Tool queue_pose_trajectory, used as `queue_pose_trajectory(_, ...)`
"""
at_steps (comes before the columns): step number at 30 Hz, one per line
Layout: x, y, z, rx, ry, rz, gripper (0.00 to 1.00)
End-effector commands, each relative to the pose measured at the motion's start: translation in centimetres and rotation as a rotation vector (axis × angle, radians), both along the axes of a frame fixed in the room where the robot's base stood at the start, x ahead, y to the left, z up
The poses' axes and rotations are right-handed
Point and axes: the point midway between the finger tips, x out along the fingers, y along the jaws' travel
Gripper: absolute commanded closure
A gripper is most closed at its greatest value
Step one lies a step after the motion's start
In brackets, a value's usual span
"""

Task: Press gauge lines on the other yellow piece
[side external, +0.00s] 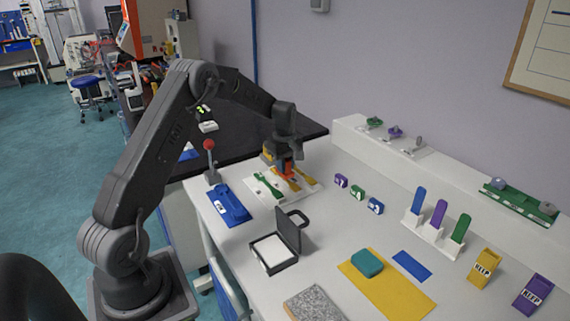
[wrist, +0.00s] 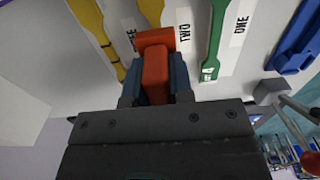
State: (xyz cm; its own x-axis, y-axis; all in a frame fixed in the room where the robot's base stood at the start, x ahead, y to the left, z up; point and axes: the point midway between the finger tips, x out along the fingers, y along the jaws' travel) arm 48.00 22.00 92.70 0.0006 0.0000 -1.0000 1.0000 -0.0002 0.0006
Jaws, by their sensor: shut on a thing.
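My gripper (side external: 286,157) is shut on an orange-red T-shaped stamp (wrist: 155,65), which also shows in the side view (side external: 287,167). The stamp is over the white board (side external: 309,187) with labelled places. In the wrist view, a yellow piece (wrist: 151,10) by the label TWO runs under the stamp's head, which hides part of it. I cannot tell whether the stamp touches it. Another yellow piece (wrist: 92,20) lies to its left, with dark cross lines on it. A green piece (wrist: 217,30) lies to the right by the label ONE.
A blue fixture (side external: 230,204) and a red-knobbed lever (side external: 209,145) stand left of the board. An open black case with a white pad (side external: 272,251) stands in front. Several small coloured blocks (side external: 357,192) sit to the right. A yellow mat (side external: 400,299) lies at the front right.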

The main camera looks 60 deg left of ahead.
Motion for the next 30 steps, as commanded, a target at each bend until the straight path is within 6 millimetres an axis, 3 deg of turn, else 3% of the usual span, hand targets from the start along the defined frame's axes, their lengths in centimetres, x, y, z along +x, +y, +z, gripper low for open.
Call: queue_pose_trajectory(30, -0.01, 0.0, -0.61, 0.0, 0.001, 0.0, 0.94)
